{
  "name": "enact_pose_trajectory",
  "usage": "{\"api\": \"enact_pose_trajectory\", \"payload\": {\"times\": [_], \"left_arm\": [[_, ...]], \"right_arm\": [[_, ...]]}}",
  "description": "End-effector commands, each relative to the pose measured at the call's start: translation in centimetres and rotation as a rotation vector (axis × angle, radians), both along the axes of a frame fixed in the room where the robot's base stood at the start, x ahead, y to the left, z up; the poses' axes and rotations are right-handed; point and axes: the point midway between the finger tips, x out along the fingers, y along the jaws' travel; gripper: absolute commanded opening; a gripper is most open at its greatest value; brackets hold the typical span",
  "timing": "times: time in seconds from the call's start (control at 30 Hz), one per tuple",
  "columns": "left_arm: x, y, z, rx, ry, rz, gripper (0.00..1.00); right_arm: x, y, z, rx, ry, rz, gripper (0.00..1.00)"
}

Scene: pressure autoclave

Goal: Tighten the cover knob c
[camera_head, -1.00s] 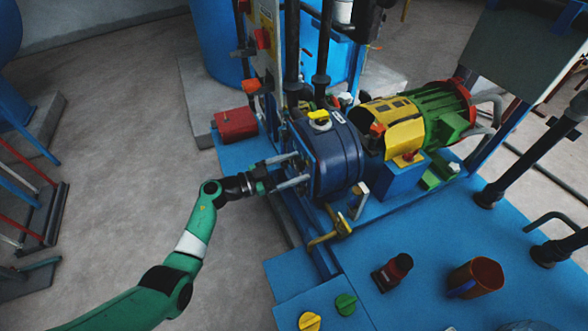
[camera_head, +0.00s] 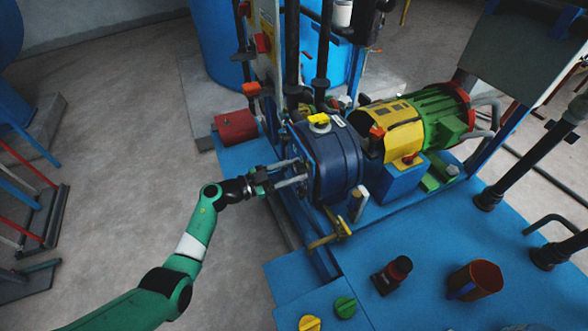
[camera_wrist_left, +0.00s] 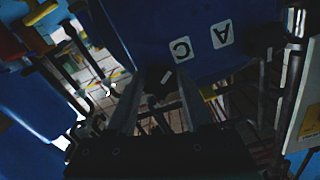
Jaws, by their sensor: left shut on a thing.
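The dark blue cover housing (camera_head: 335,160) stands on the blue skid in the middle of the head view. In the left wrist view its blue face (camera_wrist_left: 150,30) carries the white labels C (camera_wrist_left: 181,49) and A (camera_wrist_left: 222,32). A black knob with a white mark, cover knob c (camera_wrist_left: 160,77), sits near label C. My left gripper (camera_head: 302,173) reaches the left face of the housing and is shut on this knob, with one finger on each side in the wrist view (camera_wrist_left: 160,82). In the head view the fingers and housing hide the knob. My right gripper is not in view.
A yellow-handled valve (camera_head: 328,238) stands in front of the housing.

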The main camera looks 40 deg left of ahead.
Motion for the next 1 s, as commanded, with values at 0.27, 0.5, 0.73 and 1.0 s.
{"api": "enact_pose_trajectory", "payload": {"times": [0.27, 0.5, 0.73, 1.0], "left_arm": [[0.0, 0.1, 0.2, 0.188, -0.072, 0.0, 0.0], [0.1, 0.2, 0.2, 0.4, -0.153, -0.001, 0.0], [0.1, 0.3, 0.2, 0.604, -0.234, 0.0, 0.0], [0.1, 0.3, 0.3, 0.844, -0.327, 0.0, 0.0]], "right_arm": [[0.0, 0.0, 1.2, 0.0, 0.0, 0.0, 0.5], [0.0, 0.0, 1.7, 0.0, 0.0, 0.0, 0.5], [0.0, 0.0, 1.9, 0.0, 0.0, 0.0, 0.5], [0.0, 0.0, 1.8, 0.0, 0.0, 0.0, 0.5]]}}
